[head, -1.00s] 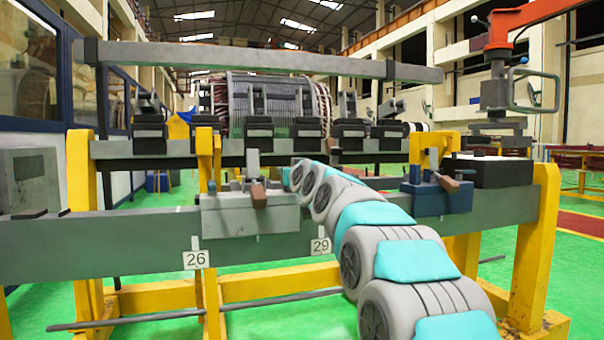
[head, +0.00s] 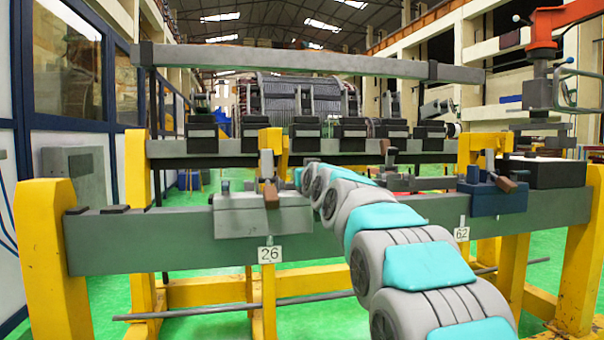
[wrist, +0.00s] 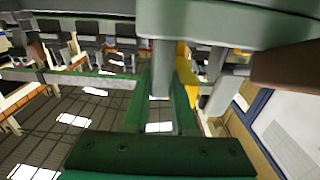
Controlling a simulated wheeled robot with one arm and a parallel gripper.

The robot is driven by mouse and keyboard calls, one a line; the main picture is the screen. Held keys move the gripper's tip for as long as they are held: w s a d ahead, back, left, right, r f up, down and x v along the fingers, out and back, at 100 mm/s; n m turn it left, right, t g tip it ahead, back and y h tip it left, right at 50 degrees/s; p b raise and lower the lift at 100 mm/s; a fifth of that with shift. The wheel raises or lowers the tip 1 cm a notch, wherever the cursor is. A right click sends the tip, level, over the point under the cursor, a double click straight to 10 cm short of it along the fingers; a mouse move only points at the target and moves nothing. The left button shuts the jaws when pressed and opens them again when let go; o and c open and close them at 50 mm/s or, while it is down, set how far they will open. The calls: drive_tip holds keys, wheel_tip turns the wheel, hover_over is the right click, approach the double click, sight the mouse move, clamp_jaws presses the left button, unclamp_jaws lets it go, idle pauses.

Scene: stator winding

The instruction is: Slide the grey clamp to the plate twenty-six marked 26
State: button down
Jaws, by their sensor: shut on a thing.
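The grey clamp (head: 245,216) with a brown handle (head: 271,196) sits on the long grey front beam in the head view. The white plate marked 26 (head: 270,254) hangs on the beam's face directly below it; the clamp's middle is about level with the plate, perhaps slightly left. My arm reaches behind the clamp, and my gripper is hidden there. In the wrist view, my gripper's green fingers (wrist: 160,108) are shut around a grey post (wrist: 160,68) of the clamp. The clamp's grey body (wrist: 225,22) and brown handle (wrist: 292,66) show above.
A blue clamp (head: 487,199) and a black block (head: 543,172) sit farther right on the front beam (head: 160,241). A plate marked 62 (head: 461,234) hangs below the blue clamp. The beam is bare left of the grey clamp up to small dark pads (head: 110,209).

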drive_tip(key=c, duration=0.7)
unclamp_jaws()
drive_tip(key=v, duration=0.7)
drive_tip(key=shift+s+d, duration=0.1)
drive_tip(key=shift+s, duration=0.25)
